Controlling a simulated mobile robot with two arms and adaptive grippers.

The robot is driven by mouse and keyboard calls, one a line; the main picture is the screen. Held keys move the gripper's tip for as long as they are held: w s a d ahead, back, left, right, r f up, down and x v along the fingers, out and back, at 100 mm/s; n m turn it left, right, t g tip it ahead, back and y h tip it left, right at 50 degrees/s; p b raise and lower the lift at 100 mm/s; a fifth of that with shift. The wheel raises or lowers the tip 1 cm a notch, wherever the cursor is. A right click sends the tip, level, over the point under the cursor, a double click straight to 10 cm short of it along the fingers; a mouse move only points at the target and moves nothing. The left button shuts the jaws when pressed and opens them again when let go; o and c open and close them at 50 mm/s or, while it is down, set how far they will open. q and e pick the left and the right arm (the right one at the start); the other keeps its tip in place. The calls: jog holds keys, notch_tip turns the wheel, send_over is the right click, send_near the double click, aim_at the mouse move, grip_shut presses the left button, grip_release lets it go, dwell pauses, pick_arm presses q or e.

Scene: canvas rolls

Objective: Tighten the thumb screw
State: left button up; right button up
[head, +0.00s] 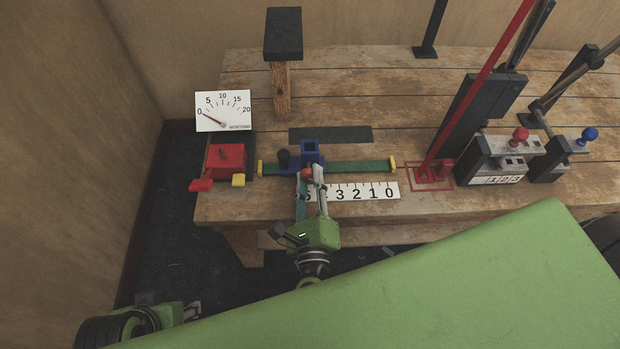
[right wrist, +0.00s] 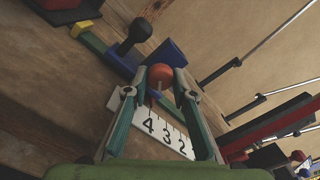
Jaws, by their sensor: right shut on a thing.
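An orange-red round knob on a thin stem, which looks like the thumb screw (head: 306,173), is at the front of the blue slider block (head: 309,149) on a green rail (head: 350,167). My right gripper (head: 311,180) reaches up from below and is shut on this knob. In the right wrist view the knob (right wrist: 160,76) sits between the fingertips, and the blue block (right wrist: 166,55) is just behind it. A black knob (head: 284,159) stands on the slider's left part. My left gripper (head: 191,311) is low at the left edge, small and partly hidden; its jaws cannot be read.
A white number scale (head: 371,191) lies in front of the rail. A dial gauge (head: 223,111), with its needle near 0, and a red box (head: 225,158) are at the left. A red lever (head: 470,95) and black machines (head: 497,157) stand at the right.

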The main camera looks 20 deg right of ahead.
jog(key=shift+f, duration=0.15)
jog(key=o, duration=1.1)
jog(key=v, duration=1.2)
jog(key=shift+s, duration=0.1)
